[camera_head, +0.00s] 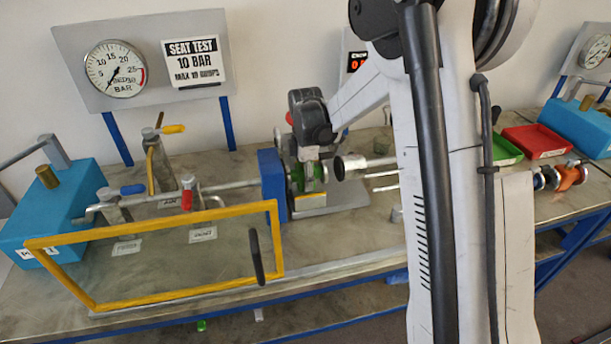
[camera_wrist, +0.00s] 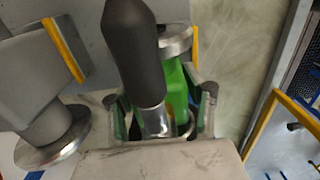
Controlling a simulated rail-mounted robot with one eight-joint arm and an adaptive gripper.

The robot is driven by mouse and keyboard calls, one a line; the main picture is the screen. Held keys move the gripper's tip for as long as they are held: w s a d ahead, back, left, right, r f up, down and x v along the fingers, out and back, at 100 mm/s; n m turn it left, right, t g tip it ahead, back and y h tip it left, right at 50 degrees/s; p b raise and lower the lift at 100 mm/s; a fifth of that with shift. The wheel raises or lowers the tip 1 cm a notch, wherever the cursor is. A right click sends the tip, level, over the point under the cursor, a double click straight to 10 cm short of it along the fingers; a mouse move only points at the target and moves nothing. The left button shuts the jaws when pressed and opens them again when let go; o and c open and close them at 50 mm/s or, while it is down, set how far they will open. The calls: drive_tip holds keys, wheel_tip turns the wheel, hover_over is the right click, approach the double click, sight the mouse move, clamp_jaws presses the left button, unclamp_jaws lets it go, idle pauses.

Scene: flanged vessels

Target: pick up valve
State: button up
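A green valve (camera_head: 297,176) stands in the bench fixture beside a blue upright plate (camera_head: 271,186) in the head view. In the wrist view, its green body (camera_wrist: 177,88) shows with a metal flange, and a black handle (camera_wrist: 133,45) on a metal stem reaches toward the camera. My gripper (camera_head: 308,165) is over the valve from above. In the wrist view, its two fingers (camera_wrist: 162,112) are spread on either side of the valve. The palm and handle hide the contact area, so I cannot tell whether the fingers touch it.
A yellow-framed guard (camera_head: 150,297) stands at the front left of the bench. A metal ram (camera_head: 362,163) lies right of the valve. A green tray (camera_head: 505,150) and a red tray (camera_head: 537,141) sit at the back right. A gauge panel (camera_head: 148,60) stands behind.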

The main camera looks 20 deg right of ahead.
clamp_jaws()
drive_tip(key=shift+r, duration=0.15)
